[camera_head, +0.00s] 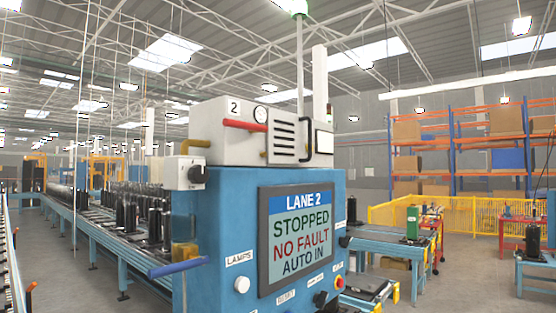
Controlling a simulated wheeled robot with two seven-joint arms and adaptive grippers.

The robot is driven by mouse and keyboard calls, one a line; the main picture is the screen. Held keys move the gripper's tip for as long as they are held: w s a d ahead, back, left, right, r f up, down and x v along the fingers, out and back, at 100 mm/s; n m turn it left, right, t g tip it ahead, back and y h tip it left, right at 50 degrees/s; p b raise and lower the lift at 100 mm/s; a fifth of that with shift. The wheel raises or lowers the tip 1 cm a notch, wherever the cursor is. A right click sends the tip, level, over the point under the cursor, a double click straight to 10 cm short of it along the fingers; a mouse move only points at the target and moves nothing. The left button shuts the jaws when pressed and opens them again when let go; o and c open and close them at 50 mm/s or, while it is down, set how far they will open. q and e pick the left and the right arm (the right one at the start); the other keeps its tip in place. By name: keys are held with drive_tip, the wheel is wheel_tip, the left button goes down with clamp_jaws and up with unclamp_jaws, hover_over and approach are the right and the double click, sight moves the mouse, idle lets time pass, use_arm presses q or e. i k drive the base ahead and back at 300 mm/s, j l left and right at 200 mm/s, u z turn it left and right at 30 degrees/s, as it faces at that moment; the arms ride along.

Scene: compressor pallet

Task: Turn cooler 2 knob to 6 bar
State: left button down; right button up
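A white cooler unit (235,150) marked "2" sits on top of a blue cabinet (215,225). A small round gauge (269,88) is on its upper part; its reading is too small to tell. A black knob (197,174) sits on a grey box (178,172) at the cabinet's left side. I cannot tell whether this is the cooler's pressure knob, nor its setting. The cabinet screen (297,236) reads "LANE 2, STOPPED, NO FAULT, AUTO IN". Neither of my grippers is in view.
The cooler has a red-ended pipe (245,125) and a black handle (309,140). A blue lever (178,268) juts from the cabinet's left. A conveyor (110,235) with black compressors runs behind at left.

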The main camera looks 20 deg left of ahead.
sight(197, 174)
drive_tip(key=u, duration=0.75)
drive_tip(key=i+l+u, duration=0.1)
drive_tip(key=i+l, duration=0.1)
